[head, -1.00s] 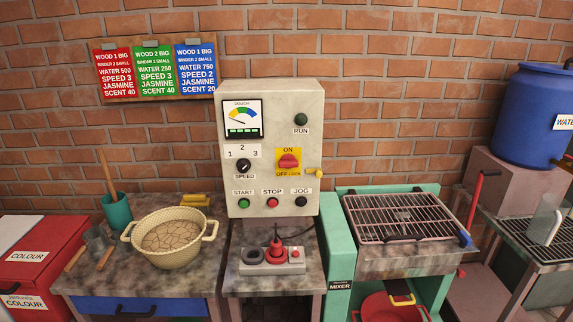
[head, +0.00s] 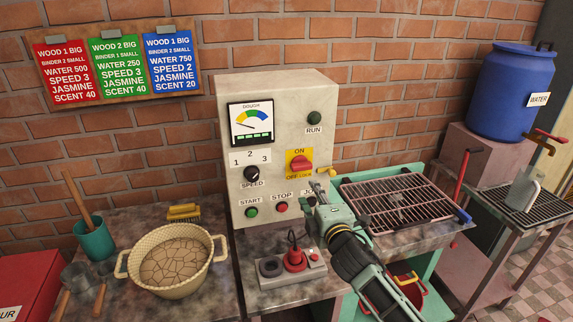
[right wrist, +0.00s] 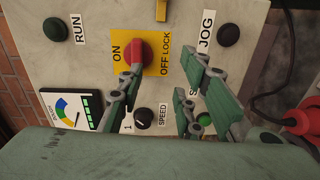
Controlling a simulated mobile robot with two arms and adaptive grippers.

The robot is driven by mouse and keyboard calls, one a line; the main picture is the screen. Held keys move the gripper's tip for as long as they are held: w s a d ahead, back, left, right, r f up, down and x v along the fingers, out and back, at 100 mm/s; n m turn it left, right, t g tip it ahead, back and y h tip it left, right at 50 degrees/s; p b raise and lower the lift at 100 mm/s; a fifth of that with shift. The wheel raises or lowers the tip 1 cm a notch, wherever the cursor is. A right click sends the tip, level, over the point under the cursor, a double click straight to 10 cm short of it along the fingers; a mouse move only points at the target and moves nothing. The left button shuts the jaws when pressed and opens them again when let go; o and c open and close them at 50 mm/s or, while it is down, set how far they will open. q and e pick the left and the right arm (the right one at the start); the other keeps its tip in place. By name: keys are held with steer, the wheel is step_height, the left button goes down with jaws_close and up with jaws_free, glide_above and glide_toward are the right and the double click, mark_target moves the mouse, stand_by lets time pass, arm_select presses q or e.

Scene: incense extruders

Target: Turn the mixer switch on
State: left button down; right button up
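The mixer switch is a red rotary knob (head: 301,163) on a yellow plate marked ON at the top and OFF LOCK at the bottom, on the pale control box (head: 270,100). I cannot tell its setting for sure. In the right wrist view the red knob (right wrist: 139,52) shows just beyond the tip of the left-hand finger. My right gripper (head: 322,189) is just below and right of the switch plate, in front of the box. In the right wrist view its fingers (right wrist: 173,72) are spread with nothing between them. My left gripper is out of view.
START (head: 251,213), STOP (head: 282,207) and partly covered JOG buttons sit below the switch, with the speed dial (head: 251,174) to the left. A yellow tab (head: 326,171) juts from the box edge near my gripper. A grill rack (head: 400,200) stands right, a dough pot (head: 172,260) left.

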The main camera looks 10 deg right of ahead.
mark_target(303, 169)
steer(key=shift+n+t, duration=0.3)
steer(key=shift+n, duration=0.1)
steer(key=shift+w+a+r+p, duration=0.2)
steer(key=shift+w+r, duration=0.35)
steer(key=shift+w, duration=0.85)
steer(key=shift+w+a+r+p, duration=0.1)
steer(key=shift+w+r+p, duration=0.3)
steer(key=shift+w, duration=0.95)
steer(key=shift+w+a+r+p, duration=0.15)
steer(key=shift+w+r, duration=0.5)
steer(key=shift+w, duration=0.75)
jaws_close()
